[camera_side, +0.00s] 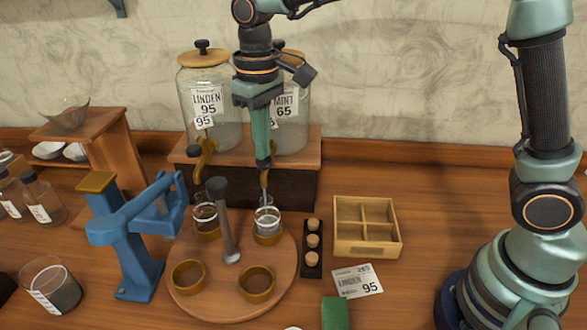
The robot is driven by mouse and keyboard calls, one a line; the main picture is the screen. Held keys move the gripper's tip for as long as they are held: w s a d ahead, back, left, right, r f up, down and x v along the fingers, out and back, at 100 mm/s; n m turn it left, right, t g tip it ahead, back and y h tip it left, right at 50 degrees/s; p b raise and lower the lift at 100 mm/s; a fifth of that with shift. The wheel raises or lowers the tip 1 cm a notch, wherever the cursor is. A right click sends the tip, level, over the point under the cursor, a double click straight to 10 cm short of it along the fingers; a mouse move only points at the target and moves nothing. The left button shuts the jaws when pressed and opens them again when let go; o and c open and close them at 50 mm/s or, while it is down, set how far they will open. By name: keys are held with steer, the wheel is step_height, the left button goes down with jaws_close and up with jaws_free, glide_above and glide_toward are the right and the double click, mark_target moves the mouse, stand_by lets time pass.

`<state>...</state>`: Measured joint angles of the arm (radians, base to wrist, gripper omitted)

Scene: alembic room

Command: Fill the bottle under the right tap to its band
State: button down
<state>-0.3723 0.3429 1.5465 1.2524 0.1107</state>
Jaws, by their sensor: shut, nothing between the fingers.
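A small glass bottle (267,221) stands upright in a brass ring holder on the round wooden board, below the right tap (264,179). A pale band circles it; the liquid level inside is too small to tell. The right jar (291,125), labelled MINT 65, stands on a wooden stand behind and is partly hidden by my arm. My gripper (263,163) points down, shut and empty, at the right tap and hides most of it. I cannot tell whether it touches the tap's lever or whether liquid is running.
The LINDEN 95 jar (207,110) has a brass left tap (204,158) above another glass (205,218). A grey pestle-like rod (225,225) leans close by. A blue press (130,230) stands left. Right are a cork rack (312,250), divided box (366,228) and Linden card (357,281).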

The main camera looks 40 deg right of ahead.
stand_by(0.5)
steer(key=shift+r, duration=0.4)
stand_by(2.9)
step_height(320, 180, up, 7)
stand_by(0.6)
steer(key=s+d+f+m+t, duration=0.3)
steer(key=s+d, duration=0.9)
steer(key=d, duration=0.4)
steer(key=f+t, duration=0.1)
steer(key=t, duration=0.1)
steer(key=shift+s+t, duration=0.3)
steer(key=shift+s, duration=0.1)
